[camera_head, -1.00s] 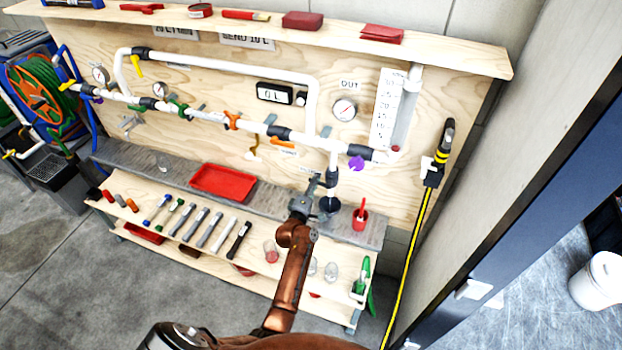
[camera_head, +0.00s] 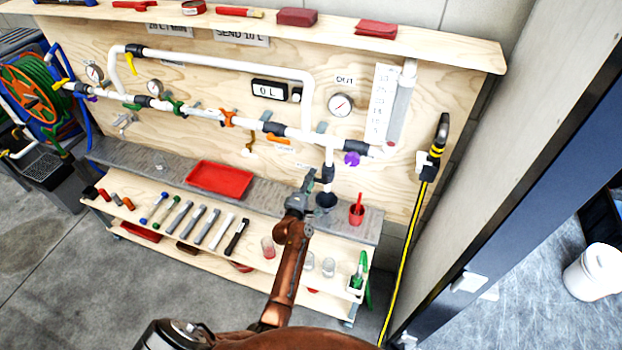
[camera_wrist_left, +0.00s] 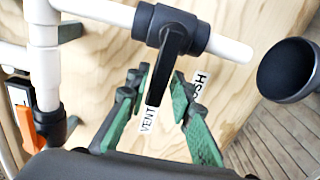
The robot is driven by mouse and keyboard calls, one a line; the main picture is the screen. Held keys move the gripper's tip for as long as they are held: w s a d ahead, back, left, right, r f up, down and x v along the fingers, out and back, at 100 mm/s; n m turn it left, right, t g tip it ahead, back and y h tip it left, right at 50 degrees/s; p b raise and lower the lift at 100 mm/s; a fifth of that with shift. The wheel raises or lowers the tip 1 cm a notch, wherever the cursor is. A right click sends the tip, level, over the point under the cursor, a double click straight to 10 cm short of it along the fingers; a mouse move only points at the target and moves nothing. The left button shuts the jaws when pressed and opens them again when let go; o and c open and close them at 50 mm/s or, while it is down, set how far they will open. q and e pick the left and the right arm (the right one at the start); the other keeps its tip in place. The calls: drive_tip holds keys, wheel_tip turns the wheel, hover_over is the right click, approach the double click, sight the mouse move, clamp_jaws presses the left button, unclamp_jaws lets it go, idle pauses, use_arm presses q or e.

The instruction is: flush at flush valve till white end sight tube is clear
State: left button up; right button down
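The flush valve is a black fitting with a black lever on a short white drop pipe, in the head view (camera_head: 327,174) and left wrist view (camera_wrist_left: 172,32). My left gripper (camera_head: 309,183) is at this valve. In the left wrist view its green-padded fingers (camera_wrist_left: 163,92) are apart on either side of the lever, with some gap visible; firm contact cannot be told. Labels reading VENT and partly "USH" show behind the fingers. The sight tube (camera_head: 402,105) stands at the right end of the white piping beside a numbered scale; its contents are too small to judge. My right gripper is not in view.
A dark cup (camera_head: 326,199) sits under the drop pipe; a dark round opening (camera_wrist_left: 288,70) shows in the wrist view. A red cup (camera_head: 357,211) stands right of it. A red tray (camera_head: 219,179) and several tools lie left. A meter (camera_head: 269,90) reads 0 L.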

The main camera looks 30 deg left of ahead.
use_arm(q)
drive_tip(key=shift+o, duration=1)
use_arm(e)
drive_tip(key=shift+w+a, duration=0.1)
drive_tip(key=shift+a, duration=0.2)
